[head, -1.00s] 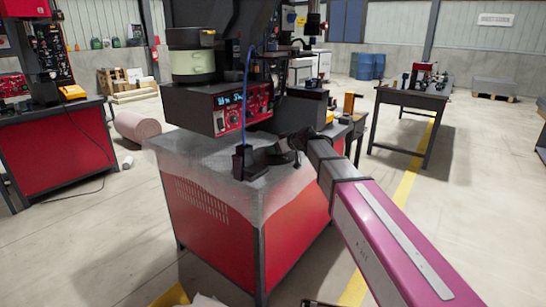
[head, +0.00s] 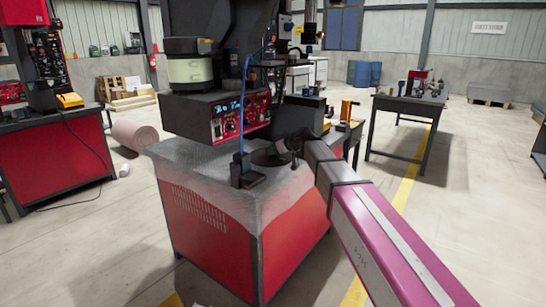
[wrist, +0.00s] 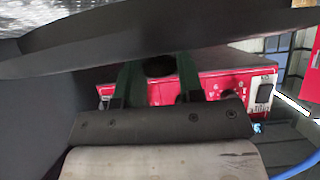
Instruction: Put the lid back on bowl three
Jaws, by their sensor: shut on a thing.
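My gripper (head: 284,147) is over the grey top of the red machine cabinet, at the end of my arm. In the wrist view its two dark green fingers (wrist: 159,72) are shut on the dark knob (wrist: 160,66) of a broad dark lid. The lid (wrist: 200,36) crosses the top of that view at a slant. In the head view the lid (head: 266,158) is a dark disc at the fingertips; whether it touches the cabinet top is unclear. A cream bowl (head: 190,71) with a dark upper part stands on the control box. I see no number on it.
The control box (head: 190,117) with red panel and lit display overhangs the cabinet top (head: 205,155). A blue cable (head: 243,100) runs down to a small black block (head: 245,176) left of the lid. A table (head: 410,103) stands at right, with open floor around it.

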